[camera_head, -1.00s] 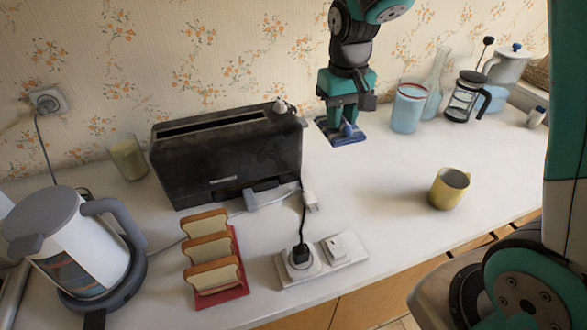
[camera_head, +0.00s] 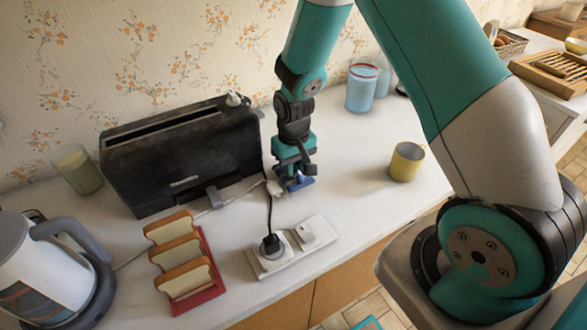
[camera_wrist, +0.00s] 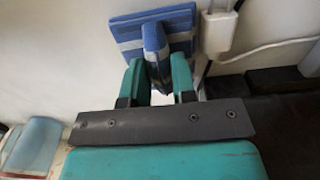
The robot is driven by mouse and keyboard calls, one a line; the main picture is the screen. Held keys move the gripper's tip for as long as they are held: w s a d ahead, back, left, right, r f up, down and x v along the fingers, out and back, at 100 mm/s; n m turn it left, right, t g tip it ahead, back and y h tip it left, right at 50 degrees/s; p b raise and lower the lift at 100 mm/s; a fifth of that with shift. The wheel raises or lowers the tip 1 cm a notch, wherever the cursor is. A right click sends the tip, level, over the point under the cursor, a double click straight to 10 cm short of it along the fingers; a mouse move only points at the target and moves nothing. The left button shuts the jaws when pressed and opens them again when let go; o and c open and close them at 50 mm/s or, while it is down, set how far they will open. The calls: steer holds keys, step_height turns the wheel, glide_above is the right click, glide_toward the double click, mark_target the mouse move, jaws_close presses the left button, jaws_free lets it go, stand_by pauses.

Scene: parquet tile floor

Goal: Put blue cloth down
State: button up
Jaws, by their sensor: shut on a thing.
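The blue cloth (camera_head: 299,184) is at the tip of my gripper (camera_head: 296,178), over the white counter in front of the black toaster's right end. In the wrist view, the cloth (camera_wrist: 182,20) is blue with pale stripes, with a flat part and a raised ridge. My gripper (camera_wrist: 158,82) is shut on that ridge, one teal finger on each side. I cannot tell whether the cloth touches the counter.
A power strip (camera_head: 291,247) with a black plug stands just in front of the cloth, and a cable runs beside it. The toaster (camera_head: 185,155) and bread rack (camera_head: 209,262) are left. A yellow mug (camera_head: 406,162) stands right, with clear counter between.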

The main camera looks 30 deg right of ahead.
steer(key=shift+f, duration=0.8)
steer(key=shift+f, duration=0.2)
steer(key=o, duration=0.9)
steer(key=shift+r, duration=0.1)
steer(key=shift+r, duration=0.1)
step_height(320, 180, up, 12)
steer(key=s+a+r+n+y, duration=0.1)
steer(key=s+a+r+n, duration=0.1)
steer(key=s+a+r, duration=0.2)
steer(key=s+a+r+n+y, duration=0.1)
steer(key=s+a+r, duration=0.3)
steer(key=s, duration=0.7)
steer(key=s+a+r+n+y, duration=0.2)
steer(key=s+a+r+n, duration=0.2)
steer(key=s+r, duration=0.3)
steer(key=shift+s+a+r+b, duration=0.15)
steer(key=shift+s+r+b, duration=0.1)
steer(key=shift+b, duration=0.1)
